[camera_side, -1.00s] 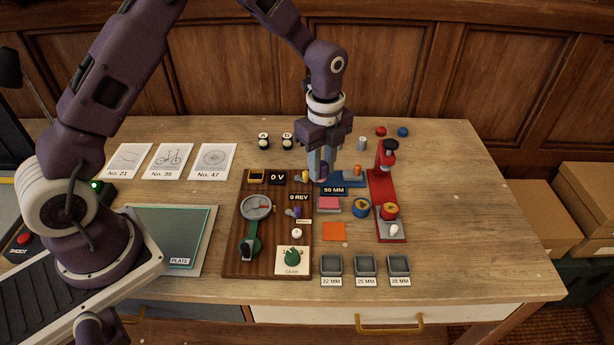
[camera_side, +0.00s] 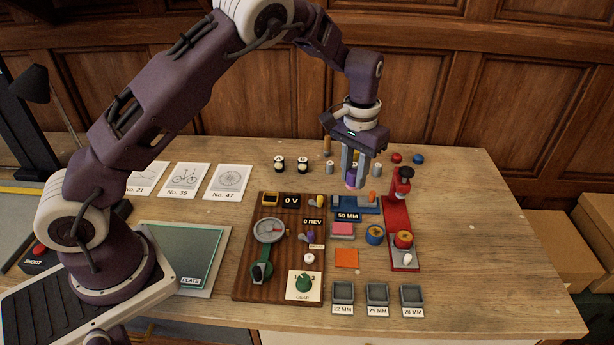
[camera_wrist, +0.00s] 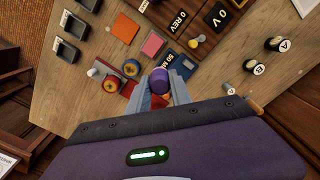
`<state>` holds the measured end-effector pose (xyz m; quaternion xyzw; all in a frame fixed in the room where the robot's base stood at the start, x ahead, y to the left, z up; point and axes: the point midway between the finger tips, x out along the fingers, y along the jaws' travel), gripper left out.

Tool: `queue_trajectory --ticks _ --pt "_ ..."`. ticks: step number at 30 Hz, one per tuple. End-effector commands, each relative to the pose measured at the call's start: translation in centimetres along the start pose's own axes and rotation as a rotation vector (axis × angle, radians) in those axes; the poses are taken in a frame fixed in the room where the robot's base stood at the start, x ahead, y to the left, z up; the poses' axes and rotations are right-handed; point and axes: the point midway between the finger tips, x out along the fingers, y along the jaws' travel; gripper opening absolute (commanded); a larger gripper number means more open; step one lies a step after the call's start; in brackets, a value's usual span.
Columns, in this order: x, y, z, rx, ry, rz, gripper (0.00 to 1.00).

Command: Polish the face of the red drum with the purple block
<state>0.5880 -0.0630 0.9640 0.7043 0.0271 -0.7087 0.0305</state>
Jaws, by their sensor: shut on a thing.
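My gripper (camera_side: 353,180) is shut on the purple block (camera_side: 351,182), held at the fingertips above and behind the blue 50 MM holder (camera_side: 346,207). In the wrist view the purple block (camera_wrist: 159,80) looks round-ended between my fingers (camera_wrist: 170,88). The red drum (camera_side: 403,242), with an orange-gold face, sits at the front part of the red stand (camera_side: 395,216), to the right and nearer the front than my gripper. The red drum also shows in the wrist view (camera_wrist: 110,86), left of the block. The block is clearly apart from the drum.
A blue drum (camera_side: 374,236) stands left of the red one. The pink block (camera_side: 342,229) and orange square (camera_side: 346,258) lie further left. The stand's upright post (camera_side: 401,185) rises behind the red drum. Grey trays (camera_side: 377,293) line the front. The table's right side is clear.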

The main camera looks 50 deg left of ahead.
Motion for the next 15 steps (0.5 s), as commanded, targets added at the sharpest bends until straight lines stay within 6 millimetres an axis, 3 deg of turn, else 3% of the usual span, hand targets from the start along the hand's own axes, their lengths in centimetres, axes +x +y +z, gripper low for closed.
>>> queue_trajectory --ticks 3,7,10,15 --pt "1.2 5.7 -2.7 0.062 0.007 -0.007 0.0" --pt "2.1 10.6 -3.5 0.131 0.007 -0.007 0.0" --pt "2.5 12.9 -3.4 0.169 0.005 -0.007 0.0" --pt "2.9 14.0 -3.2 0.187 0.003 -0.006 0.0"
